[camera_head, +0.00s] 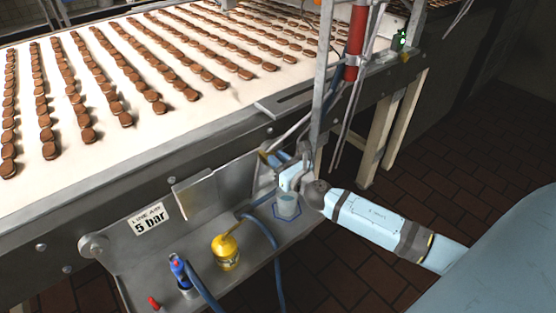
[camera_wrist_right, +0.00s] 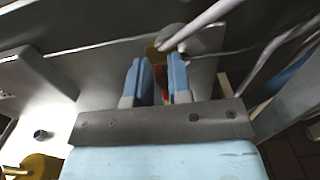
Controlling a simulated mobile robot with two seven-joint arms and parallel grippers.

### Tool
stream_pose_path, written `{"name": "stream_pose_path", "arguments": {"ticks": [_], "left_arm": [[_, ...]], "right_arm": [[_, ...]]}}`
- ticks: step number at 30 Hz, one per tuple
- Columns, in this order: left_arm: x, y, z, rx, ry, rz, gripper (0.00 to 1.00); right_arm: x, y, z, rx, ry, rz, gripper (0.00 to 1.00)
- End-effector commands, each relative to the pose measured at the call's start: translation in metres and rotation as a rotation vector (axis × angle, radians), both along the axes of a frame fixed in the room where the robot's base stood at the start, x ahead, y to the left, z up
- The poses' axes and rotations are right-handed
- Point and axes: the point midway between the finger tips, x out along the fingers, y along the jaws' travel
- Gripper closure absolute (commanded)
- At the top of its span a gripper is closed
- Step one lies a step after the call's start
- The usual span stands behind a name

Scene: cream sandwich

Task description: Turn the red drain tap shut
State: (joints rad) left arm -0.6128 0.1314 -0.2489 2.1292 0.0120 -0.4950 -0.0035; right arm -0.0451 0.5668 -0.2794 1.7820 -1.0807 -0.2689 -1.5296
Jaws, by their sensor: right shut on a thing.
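My right gripper (camera_head: 274,158) reaches in from the right to the front side of the conveyor, above the metal tray. In the right wrist view its two blue fingers (camera_wrist_right: 158,72) stand on either side of a narrow red piece, the red drain tap (camera_wrist_right: 163,76), and are shut on it. A brass-coloured part (camera_wrist_right: 152,51) shows just beyond the fingertips. In the head view the tap's red handle is hidden by the gripper. The handle's exact angle cannot be made out. My left gripper is in neither view.
The metal tray (camera_head: 140,268) holds a yellow oil can (camera_head: 226,252), a blue-topped tool (camera_head: 179,272), a small red item (camera_head: 154,303) and a clear cup (camera_head: 287,205). A blue hose runs across it. A metal post (camera_head: 322,80) stands close beside the gripper.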

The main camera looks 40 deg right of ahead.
Motion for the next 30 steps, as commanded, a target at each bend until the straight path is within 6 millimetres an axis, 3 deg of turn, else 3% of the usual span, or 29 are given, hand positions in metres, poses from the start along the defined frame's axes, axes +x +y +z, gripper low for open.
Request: {"name": "stream_pose_path", "arguments": {"ticks": [11, 30], "left_arm": [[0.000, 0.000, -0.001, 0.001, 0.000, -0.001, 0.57], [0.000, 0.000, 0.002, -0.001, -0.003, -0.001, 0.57]], "right_arm": [[0.000, -0.003, 0.000, 0.145, 0.010, -0.001, 1.00], [0.001, -0.013, -0.005, 0.734, 0.058, -0.002, 1.00]]}}
